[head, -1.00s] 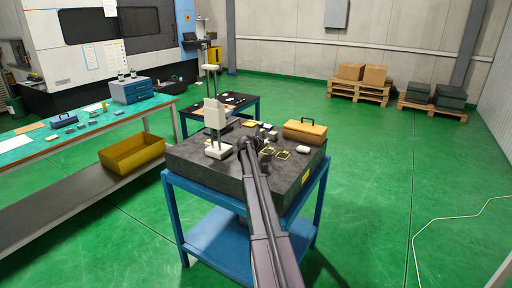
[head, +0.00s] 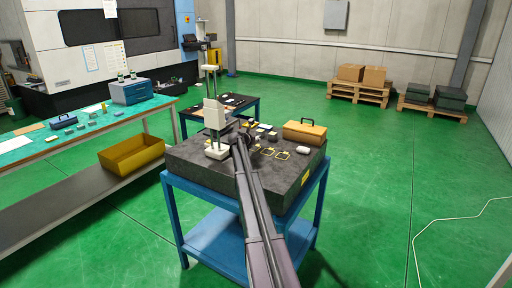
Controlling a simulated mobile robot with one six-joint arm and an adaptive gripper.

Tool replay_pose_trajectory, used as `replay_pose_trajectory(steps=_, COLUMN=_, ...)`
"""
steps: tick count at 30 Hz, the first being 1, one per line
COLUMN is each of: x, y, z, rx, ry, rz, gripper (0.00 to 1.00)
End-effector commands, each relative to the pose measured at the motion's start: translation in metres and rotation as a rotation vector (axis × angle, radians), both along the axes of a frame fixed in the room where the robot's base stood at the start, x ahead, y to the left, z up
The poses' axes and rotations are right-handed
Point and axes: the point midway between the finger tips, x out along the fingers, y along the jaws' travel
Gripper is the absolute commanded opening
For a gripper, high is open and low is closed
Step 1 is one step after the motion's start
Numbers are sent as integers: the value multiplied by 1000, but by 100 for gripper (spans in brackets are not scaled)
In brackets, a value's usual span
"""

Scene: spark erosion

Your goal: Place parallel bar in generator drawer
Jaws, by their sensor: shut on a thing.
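My gripper (head: 243,136) is at the far end of my arm, over the dark granite surface plate (head: 210,180), just right of the white height gauge stand (head: 216,150). It is small in view and partly hidden by my own arm. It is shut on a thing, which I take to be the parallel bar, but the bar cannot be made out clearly. A blue-grey cabinet (head: 132,92) with drawers stands on the green bench at left; I cannot tell whether it holds the generator drawer.
Several small parts and yellow-outlined squares (head: 282,155) lie on the plate, with a tan case (head: 304,132) at its back right. A yellow bin (head: 132,152) sits under the green bench (head: 90,125). The green floor at right is open, with a white cable.

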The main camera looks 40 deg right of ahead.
Motion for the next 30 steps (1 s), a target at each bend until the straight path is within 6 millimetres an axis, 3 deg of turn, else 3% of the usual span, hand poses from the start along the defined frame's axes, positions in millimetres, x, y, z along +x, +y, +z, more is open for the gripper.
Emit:
replay_pose_trajectory(steps=12, x=1, y=0, z=-34, rx=-1, ry=0, rz=0, gripper=0)
replay_pose_trajectory(steps=29, x=1, y=0, z=-38, rx=-1, ry=0, rz=1, gripper=0)
replay_pose_trajectory(steps=30, x=1, y=1, z=-38, rx=0, ry=0, rz=1, gripper=28)
